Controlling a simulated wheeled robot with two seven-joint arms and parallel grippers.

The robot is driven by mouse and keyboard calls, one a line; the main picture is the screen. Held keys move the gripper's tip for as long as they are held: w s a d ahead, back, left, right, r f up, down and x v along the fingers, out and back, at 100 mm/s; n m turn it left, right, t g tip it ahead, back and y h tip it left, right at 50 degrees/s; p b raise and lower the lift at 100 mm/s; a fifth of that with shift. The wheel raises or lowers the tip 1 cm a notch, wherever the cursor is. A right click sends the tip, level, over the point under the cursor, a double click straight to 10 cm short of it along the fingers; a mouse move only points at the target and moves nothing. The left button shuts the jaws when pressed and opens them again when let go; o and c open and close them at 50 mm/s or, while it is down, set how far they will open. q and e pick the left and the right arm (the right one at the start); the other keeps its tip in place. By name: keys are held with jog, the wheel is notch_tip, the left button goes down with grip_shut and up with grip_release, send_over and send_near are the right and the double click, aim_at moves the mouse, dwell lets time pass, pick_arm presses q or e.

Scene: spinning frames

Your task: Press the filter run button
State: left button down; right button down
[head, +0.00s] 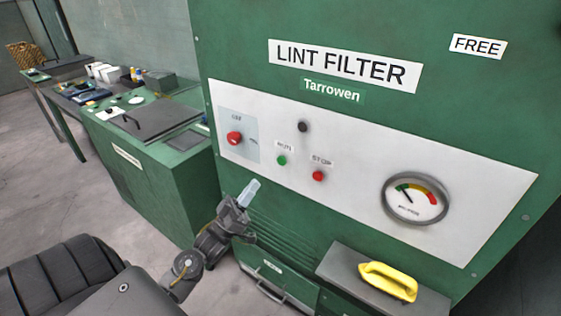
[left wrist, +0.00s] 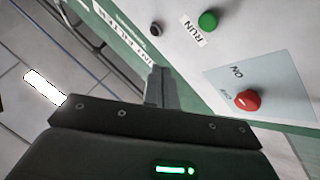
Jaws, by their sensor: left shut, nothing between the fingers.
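The green run button (head: 281,160) sits under a RUN label on the white panel of the green lint filter cabinet (head: 450,95). The run button also shows at the top of the left wrist view (left wrist: 208,20). The red stop button (head: 318,176) is to its right. A red rotary switch (head: 234,138) is on the left of the panel, and it shows in the left wrist view too (left wrist: 246,100). My left gripper (head: 249,192) is shut and empty, below and left of the run button, apart from it. My right gripper is not in view.
A round gauge (head: 415,198) is on the panel's right. A small black knob (head: 303,127) is above the buttons. A green bench (head: 150,170) stands on the left.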

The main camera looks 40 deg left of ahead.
aim_at(282, 160)
pick_arm(q)
jog(key=shift+w, duration=0.1)
dwell(0.3)
jog(key=w+b, duration=0.3)
jog(key=w, duration=0.5)
jog(key=shift+w, duration=0.3)
jog(key=shift+w+a, duration=0.1)
dwell(1.8)
jog(key=shift+w, duration=0.35)
jog(key=shift+w+r+b, duration=0.1)
jog(key=shift+w+b, duration=0.35)
jog(key=shift+w, duration=0.05)
dwell(0.8)
jog(key=shift+s+p, duration=0.5)
jog(key=shift+s, duration=0.45)
jog(key=shift+s, duration=0.1)
